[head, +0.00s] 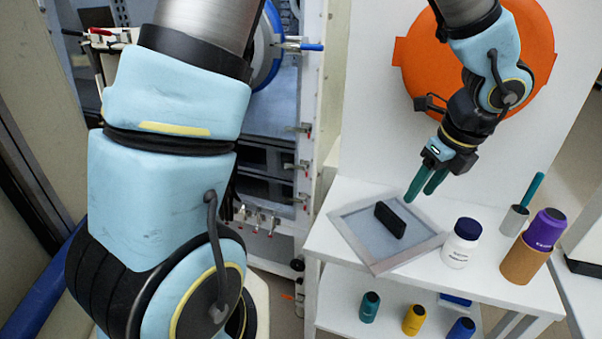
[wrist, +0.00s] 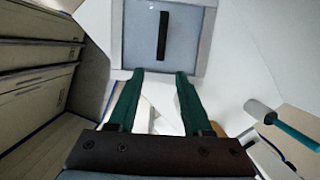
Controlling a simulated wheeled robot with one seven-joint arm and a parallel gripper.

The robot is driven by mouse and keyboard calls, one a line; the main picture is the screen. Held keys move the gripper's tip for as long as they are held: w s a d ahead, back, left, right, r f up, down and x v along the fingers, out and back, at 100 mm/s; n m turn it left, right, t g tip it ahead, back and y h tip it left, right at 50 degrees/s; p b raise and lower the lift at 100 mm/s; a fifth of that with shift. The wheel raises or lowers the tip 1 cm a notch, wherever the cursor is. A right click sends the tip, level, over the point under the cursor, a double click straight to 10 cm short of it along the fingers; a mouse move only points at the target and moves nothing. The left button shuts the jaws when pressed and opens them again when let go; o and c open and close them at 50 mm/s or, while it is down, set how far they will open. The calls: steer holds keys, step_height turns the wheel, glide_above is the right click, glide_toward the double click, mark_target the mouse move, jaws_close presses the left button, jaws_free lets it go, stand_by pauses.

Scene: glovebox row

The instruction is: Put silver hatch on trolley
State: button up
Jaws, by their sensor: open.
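The silver hatch (head: 357,255) is a square plate with a grey frame, a bluish panel and a black bar handle (head: 390,219). It appears to lie flat on the left part of the white trolley's top (head: 490,283), its near corner close to the front edge. In the wrist view the hatch (wrist: 207,38) is at the top, its handle (wrist: 163,36) upright in the picture. My gripper (head: 420,194) is open and empty, just above and behind the hatch's right side. In the wrist view the green fingers of my gripper (wrist: 160,74) are apart, the handle beyond their tips.
Right of the hatch stand a white bottle (head: 461,245), a brown holder (head: 522,262) with a purple bottle (head: 544,229), and a grey cup (head: 514,221) with a teal stick. Small bottles stand on the lower shelf (head: 340,305). An orange round cover (head: 415,70) is behind my arm.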

steer(key=w+a+n, duration=0.3)
steer(key=a+n, duration=1.2)
steer(key=a, duration=0.1)
steer(key=w+a+n+g+h, duration=0.1)
steer(key=w+a+n, duration=0.3)
steer(key=a+n, duration=1.2)
steer(key=shift+w+a+r, duration=0.15)
steer(key=shift+a, duration=0.6)
